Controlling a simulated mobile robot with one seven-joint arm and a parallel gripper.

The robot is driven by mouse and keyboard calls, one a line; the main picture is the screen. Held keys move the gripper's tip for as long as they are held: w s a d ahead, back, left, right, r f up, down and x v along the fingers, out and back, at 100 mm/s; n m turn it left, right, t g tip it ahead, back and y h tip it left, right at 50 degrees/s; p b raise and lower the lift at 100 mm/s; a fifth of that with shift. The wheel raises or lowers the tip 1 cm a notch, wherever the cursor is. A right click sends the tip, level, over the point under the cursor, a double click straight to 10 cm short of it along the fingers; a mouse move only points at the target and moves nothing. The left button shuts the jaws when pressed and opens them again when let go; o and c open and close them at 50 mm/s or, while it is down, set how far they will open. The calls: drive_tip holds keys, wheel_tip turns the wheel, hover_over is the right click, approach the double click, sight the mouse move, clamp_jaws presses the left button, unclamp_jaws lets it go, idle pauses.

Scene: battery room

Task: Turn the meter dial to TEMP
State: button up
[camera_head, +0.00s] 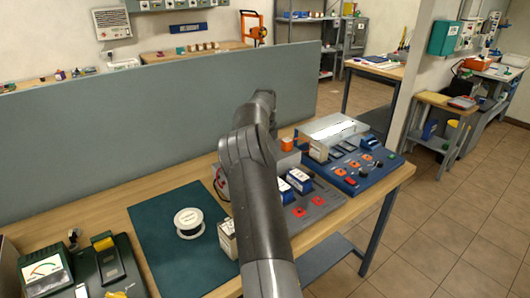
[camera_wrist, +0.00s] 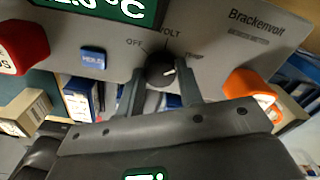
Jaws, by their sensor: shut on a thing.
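The meter (camera_wrist: 215,45) is a grey panel marked Brackenvolt, seen close up in the wrist view. Its dark round dial (camera_wrist: 157,72) has a white pointer mark turned to the right, toward the TEMP label (camera_wrist: 193,56). The OFF and VOLT labels lie to the left of and above the dial. The display (camera_wrist: 110,10) is partly cut off and shows a reading ending in °C. My gripper (camera_wrist: 162,78) is shut on the dial, one finger on each side. In the head view my arm hides the gripper and most of the meter.
Wrist view: a red knob-like part (camera_wrist: 22,45), a blue button (camera_wrist: 93,58) and an orange part (camera_wrist: 250,88) flank the dial. Head view: a wire spool (camera_head: 189,222) stands on a green mat (camera_head: 160,240); a blue control panel (camera_head: 350,165) is at right; a grey partition (camera_head: 150,120) stands behind.

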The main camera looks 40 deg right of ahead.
drive_tip(key=o, duration=1)
drive_tip(key=shift+c, duration=0.2)
wheel_tip(320, 180, up, 11)
drive_tip(key=shift+f, duration=0.1)
